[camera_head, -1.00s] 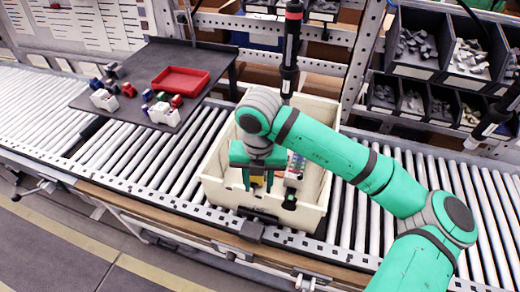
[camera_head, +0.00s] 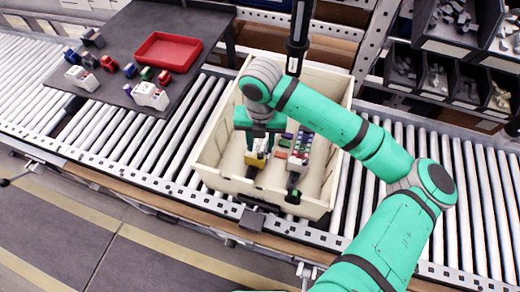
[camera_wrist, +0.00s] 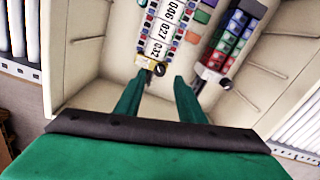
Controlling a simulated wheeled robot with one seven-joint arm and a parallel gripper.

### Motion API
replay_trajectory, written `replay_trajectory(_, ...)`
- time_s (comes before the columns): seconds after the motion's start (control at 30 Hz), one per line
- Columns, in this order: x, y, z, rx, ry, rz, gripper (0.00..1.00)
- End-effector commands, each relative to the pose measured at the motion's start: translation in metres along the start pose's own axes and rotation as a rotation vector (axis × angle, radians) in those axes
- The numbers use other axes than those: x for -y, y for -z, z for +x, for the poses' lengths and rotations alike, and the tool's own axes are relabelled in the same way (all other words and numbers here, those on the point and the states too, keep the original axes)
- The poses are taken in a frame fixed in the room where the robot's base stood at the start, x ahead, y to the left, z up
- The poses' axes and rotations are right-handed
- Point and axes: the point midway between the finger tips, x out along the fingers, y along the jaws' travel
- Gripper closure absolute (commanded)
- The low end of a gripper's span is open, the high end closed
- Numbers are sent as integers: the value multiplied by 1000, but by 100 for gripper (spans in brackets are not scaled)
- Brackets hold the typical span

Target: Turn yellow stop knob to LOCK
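A cream bin (camera_head: 205,150) on the roller conveyor holds two long mechanisms side by side. One has a yellow end block (camera_head: 256,160), which shows in the wrist view (camera_wrist: 147,63) below a white strip of printed numbers (camera_wrist: 157,32). A small dark round knob (camera_wrist: 160,70) sits at the yellow block's right end; its LOCK marking is not legible. My green gripper (camera_head: 261,142) is inside the bin outline, over the yellow-ended mechanism. In the wrist view my gripper (camera_wrist: 161,82) is open, with one fingertip on each side of the knob in the picture. Contact and depth are unclear.
The bin walls rise around both. A black shelf (camera_head: 110,60) with a red tray (camera_head: 168,52) stands left. A black hanging tool (camera_head: 298,40) is behind the bin.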

Motion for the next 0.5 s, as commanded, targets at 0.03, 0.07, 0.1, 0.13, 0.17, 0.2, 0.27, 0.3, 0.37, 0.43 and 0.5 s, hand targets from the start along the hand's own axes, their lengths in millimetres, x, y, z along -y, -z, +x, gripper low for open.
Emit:
replay_trajectory(0.03, 0, 1, 9, -4, -2, 1, 65)
replay_trajectory(0.07, 0, 1, 14, -3, -2, 1, 65)
replay_trajectory(0.1, 0, 0, 20, -2, -2, 0, 65)
replay_trajectory(0.13, -1, 1, 24, -3, -2, 0, 65)
replay_trajectory(0.17, -1, 0, 27, -2, -2, 0, 65)
replay_trajectory(0.2, -1, 0, 32, -2, -2, 0, 65)
replay_trajectory(0.27, -1, 0, 37, -2, -1, -1, 65)
replay_trajectory(0.3, -1, 0, 40, -1, -1, -1, 65)
replay_trajectory(0.37, -2, 0, 43, 0, -1, -2, 65)
replay_trajectory(0.43, -2, 0, 45, -1, 0, -3, 65)
replay_trajectory(0.5, -2, 0, 45, 0, 0, -4, 65)
